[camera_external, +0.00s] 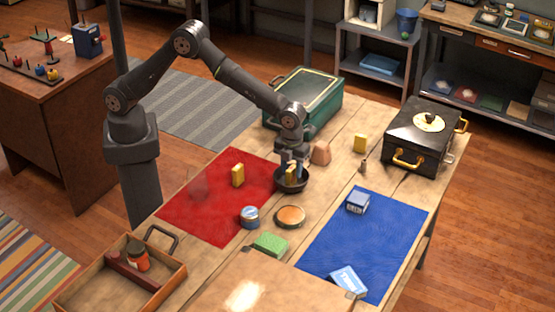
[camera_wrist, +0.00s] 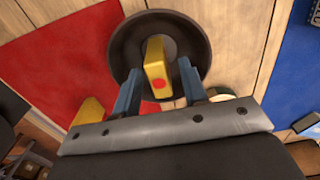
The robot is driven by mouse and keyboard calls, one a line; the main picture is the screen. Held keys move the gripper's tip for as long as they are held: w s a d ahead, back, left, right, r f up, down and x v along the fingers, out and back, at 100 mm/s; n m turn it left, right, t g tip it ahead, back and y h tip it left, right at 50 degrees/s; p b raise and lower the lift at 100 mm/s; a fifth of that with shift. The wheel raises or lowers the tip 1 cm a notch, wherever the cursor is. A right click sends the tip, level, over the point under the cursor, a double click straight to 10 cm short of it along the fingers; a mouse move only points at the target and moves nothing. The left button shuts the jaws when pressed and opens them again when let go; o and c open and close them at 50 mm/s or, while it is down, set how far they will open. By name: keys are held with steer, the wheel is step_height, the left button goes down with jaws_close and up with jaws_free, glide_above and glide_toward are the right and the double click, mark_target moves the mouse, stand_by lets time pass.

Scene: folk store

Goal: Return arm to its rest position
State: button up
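My gripper (camera_wrist: 160,76) points down over a dark round bowl (camera_wrist: 199,35), near the right edge of the red mat. It also shows in the external view (camera_external: 291,163), low over the bowl (camera_external: 291,186). A yellow block (camera_wrist: 155,58) with a red dot stands in the bowl, between my blue-grey fingers. The fingers look parted, with a small gap on each side of the block. In the external view this block (camera_external: 291,174) is partly hidden by the fingers.
A red mat (camera_external: 205,215) holds another yellow block (camera_external: 238,175) and a blue tin (camera_external: 250,217). A blue mat (camera_external: 375,240) lies right. A green case (camera_external: 310,95) stands behind my gripper, a black case (camera_external: 425,150) at the right, a wooden tray (camera_external: 85,290) in front.

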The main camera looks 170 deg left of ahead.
step_height(320, 180, up, 9)
steer(key=shift+f, duration=0.1)
step_height(320, 180, down, 12)
steer(key=r, duration=0.5)
steer(key=shift+w+d+r, duration=0.1)
steer(key=shift+w+d, duration=0.05)
steer(key=shift+d, duration=0.2)
steer(key=w+d+r, duration=0.4)
steer(key=d+r, duration=0.3)
steer(key=d, duration=0.3)
steer(key=a+f, duration=0.3)
steer(key=a, duration=0.8)
steer(key=a+f, duration=0.2)
steer(key=a, duration=0.9)
steer(key=shift+s+a+f+m, duration=0.25)
steer(key=shift+a+f+m, duration=0.05)
steer(key=shift+f, duration=0.1)
steer(key=shift+o, duration=0.4)
